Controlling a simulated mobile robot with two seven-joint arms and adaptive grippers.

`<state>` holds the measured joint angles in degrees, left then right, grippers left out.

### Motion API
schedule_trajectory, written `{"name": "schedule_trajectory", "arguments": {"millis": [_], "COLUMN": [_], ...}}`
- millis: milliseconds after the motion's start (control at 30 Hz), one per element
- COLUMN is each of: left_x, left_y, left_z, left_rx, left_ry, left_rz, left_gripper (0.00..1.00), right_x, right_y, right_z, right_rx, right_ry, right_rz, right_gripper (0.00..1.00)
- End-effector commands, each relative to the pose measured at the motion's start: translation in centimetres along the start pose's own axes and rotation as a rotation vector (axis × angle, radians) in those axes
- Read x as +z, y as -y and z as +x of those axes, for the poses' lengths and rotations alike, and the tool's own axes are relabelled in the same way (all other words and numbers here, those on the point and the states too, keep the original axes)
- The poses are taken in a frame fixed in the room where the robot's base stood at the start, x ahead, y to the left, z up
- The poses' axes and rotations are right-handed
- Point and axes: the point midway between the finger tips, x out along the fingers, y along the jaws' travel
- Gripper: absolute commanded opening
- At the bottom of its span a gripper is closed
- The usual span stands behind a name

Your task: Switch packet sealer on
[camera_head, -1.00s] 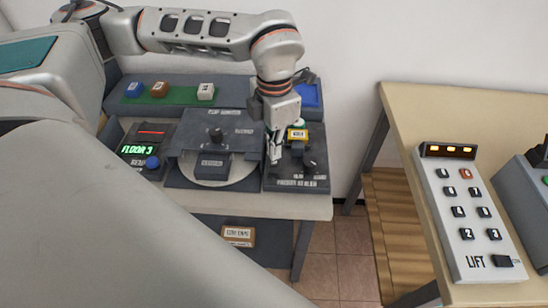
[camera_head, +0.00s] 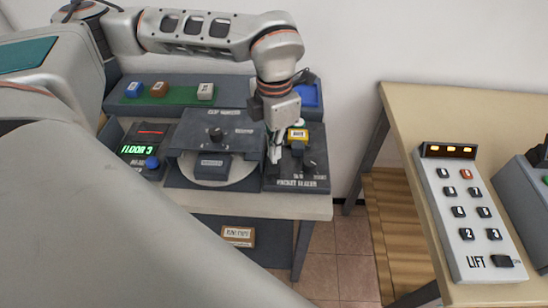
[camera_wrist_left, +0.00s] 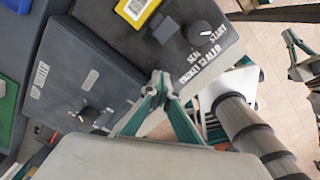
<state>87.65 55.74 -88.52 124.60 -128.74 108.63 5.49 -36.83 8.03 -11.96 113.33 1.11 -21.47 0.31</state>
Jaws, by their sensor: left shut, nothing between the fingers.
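The packet sealer (camera_head: 300,184) is a dark box at the right end of the grey table, with a lettered front edge. A yellow labelled block (camera_head: 297,134) sits on its back part and a dark round knob (camera_head: 309,164) near its front right. My left gripper (camera_head: 274,157) points down over the sealer's left edge, left of the knob, shut and empty. In the left wrist view, the sealer's knob (camera_wrist_left: 200,33) and yellow block (camera_wrist_left: 137,10) lie beyond my fingertips (camera_wrist_left: 160,78), apart from them. Whether the fingers touch the box cannot be told.
Left of the sealer stands a dark housing (camera_head: 233,127) over a round pale plate (camera_head: 212,180). A panel reading FLOOR 3 (camera_head: 137,150) is further left. Behind is a green strip (camera_head: 180,94) with small blocks. A wooden table at right bears a LIFT panel (camera_head: 468,215).

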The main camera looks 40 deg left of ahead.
Motion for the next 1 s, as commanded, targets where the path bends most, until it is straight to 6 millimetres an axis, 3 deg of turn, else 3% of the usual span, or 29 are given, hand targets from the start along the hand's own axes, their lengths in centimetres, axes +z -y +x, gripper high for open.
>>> {"name": "schedule_trajectory", "arguments": {"millis": [1000], "left_x": [0.0], "left_y": [0.0], "left_z": [1.4], "left_rx": [0.000], "left_ry": [0.000], "left_rz": [0.000], "left_gripper": [0.00], "right_x": [1.0], "right_y": [0.2], "right_z": [0.3], "right_rx": [-0.003], "right_ry": [0.009], "right_rz": [0.002], "right_gripper": [0.00]}}
